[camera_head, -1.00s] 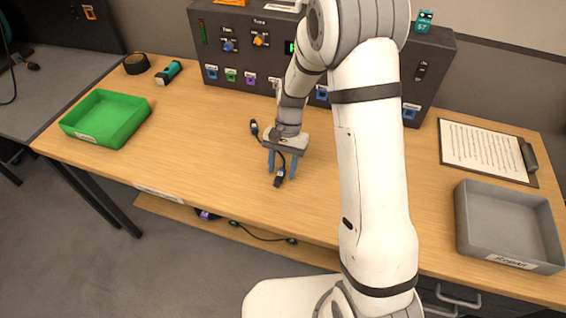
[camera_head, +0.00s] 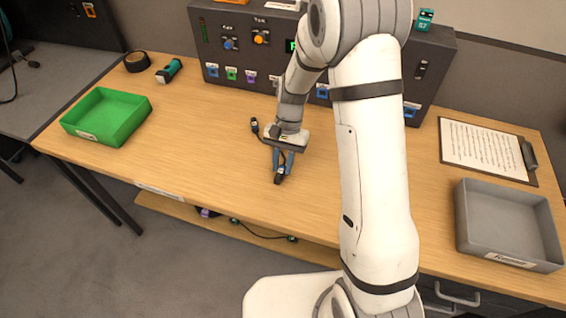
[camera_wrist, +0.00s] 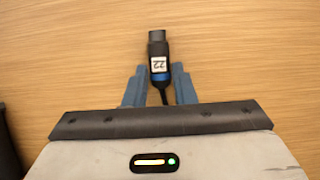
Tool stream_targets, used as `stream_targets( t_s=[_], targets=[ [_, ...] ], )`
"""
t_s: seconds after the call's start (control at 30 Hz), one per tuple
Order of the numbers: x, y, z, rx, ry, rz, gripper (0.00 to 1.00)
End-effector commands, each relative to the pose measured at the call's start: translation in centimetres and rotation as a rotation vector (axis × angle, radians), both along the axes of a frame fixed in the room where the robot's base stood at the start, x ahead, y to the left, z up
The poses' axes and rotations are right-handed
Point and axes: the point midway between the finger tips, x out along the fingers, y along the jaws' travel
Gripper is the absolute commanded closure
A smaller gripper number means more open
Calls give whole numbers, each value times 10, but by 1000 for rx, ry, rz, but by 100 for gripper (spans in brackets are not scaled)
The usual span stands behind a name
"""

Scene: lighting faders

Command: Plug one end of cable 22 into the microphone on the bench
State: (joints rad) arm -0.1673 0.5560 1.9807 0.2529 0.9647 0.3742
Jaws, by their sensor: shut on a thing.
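My gripper (camera_head: 281,163) is over the middle of the bench, fingers pointing down. In the wrist view its blue fingers (camera_wrist: 160,86) are shut on the cable connector. The connector (camera_wrist: 158,55) is black with a blue band and a white label reading 22, and its metal tip points away from the palm. The cable runs back between the fingers. The other end of cable 22 (camera_head: 254,124) hangs or lies just left of my gripper; I cannot tell which. I cannot make out a microphone on this bench for sure.
A green tray (camera_head: 147,104) stands at the left and a grey tray (camera_head: 463,220) at the right. Behind stands a dark panel (camera_head: 268,55) with knobs and coloured sockets. Tape (camera_head: 137,62), a flashlight (camera_head: 169,71) and a clipboard (camera_head: 487,150) lie on the bench. More cables (camera_head: 262,235) lie on the shelf below.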

Motion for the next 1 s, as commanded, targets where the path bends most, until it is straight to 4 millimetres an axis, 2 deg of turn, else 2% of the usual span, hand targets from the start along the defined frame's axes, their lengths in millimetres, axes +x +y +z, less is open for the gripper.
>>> stream_targets(
  t_s=[0.1, 0.5, 1.0],
  targets=[
    [0, 0, 13, 0, -1, 0, 100],
    [0, 0, 44, 0, 0, 1, 100],
    [2, -2, 43, 0, 0, 13, 100]
  ],
)
